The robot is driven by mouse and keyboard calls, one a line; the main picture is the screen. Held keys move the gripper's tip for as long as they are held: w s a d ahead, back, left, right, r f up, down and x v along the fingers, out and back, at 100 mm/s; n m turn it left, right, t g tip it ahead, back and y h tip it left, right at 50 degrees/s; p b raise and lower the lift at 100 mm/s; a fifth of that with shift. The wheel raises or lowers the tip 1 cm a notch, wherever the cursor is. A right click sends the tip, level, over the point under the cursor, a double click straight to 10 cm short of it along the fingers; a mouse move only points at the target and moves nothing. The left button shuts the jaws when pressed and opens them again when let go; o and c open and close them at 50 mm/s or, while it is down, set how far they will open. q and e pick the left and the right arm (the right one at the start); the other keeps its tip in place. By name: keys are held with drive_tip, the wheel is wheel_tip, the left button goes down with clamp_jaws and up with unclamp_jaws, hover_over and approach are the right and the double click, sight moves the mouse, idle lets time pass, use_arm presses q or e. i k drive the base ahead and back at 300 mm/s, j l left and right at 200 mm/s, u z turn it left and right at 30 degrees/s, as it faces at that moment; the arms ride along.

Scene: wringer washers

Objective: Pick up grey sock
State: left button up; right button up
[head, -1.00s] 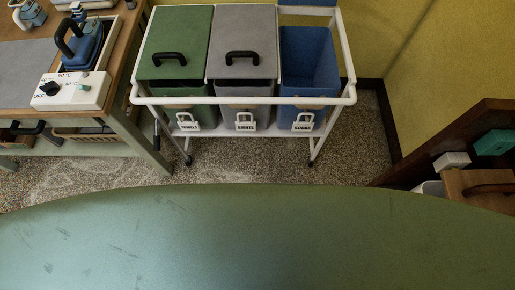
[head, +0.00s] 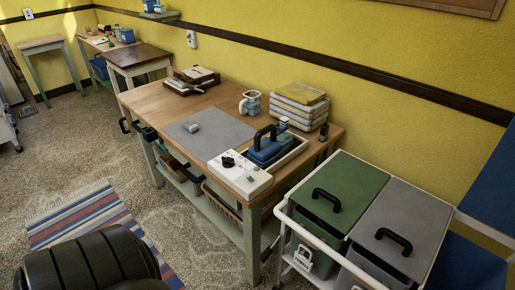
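I cannot make out a grey sock for certain. A small pale grey roll (head: 193,127) lies on the grey mat (head: 222,139) on the wooden table; it is too small to tell whether it is a sock. Neither of my grippers is in view, so what they hold is hidden.
The table (head: 152,97) also bears a blue iron (head: 268,150), a white control box (head: 240,176), a jug (head: 251,103) and stacked folded cloths (head: 299,105). Green-lidded (head: 338,197) and grey-lidded (head: 402,225) bins stand right. A striped rug (head: 85,222) lies on the floor.

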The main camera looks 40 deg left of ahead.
sight(192, 128)
drive_tip(key=u, duration=1.95)
drive_tip(key=i+j, duration=0.25)
drive_tip(key=i, duration=0.15)
drive_tip(key=i+j+z, duration=0.1)
drive_tip(key=i, duration=0.25)
drive_tip(key=j, duration=0.1)
